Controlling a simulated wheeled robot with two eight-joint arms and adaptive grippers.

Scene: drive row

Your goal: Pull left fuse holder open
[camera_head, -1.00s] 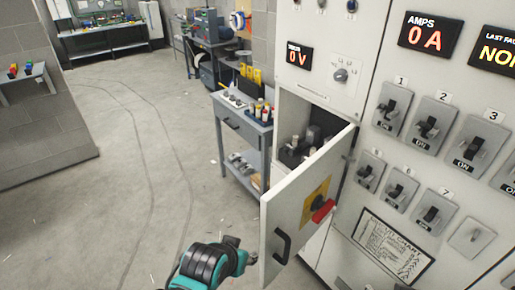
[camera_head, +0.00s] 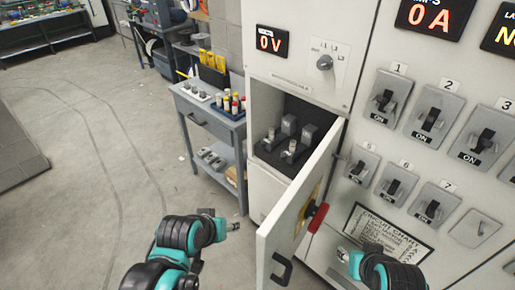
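The fuse compartment (camera_head: 252,92) in the grey cabinet stands open. Inside are small grey holders with pale fuse-like cylinders; the left fuse holder (camera_head: 269,140) is at the left, with another holder (camera_head: 291,151) to its right. The compartment door (camera_head: 290,225) is swung out toward me, with a black handle and a red lever. My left gripper (camera_head: 234,226) is left of the door, below and in front of the compartment, apart from the holders. My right gripper (camera_head: 343,256) is right of the door, near the cabinet front. Both are too small to show whether they are open.
A grey side table (camera_head: 212,125) with a tray of fuses (camera_head: 230,103) stands left of the cabinet. Breaker switches (camera_head: 432,120) and a circuit chart (camera_head: 387,240) are on the panel at right. The open door is an obstacle between my arms. Floor at left is clear.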

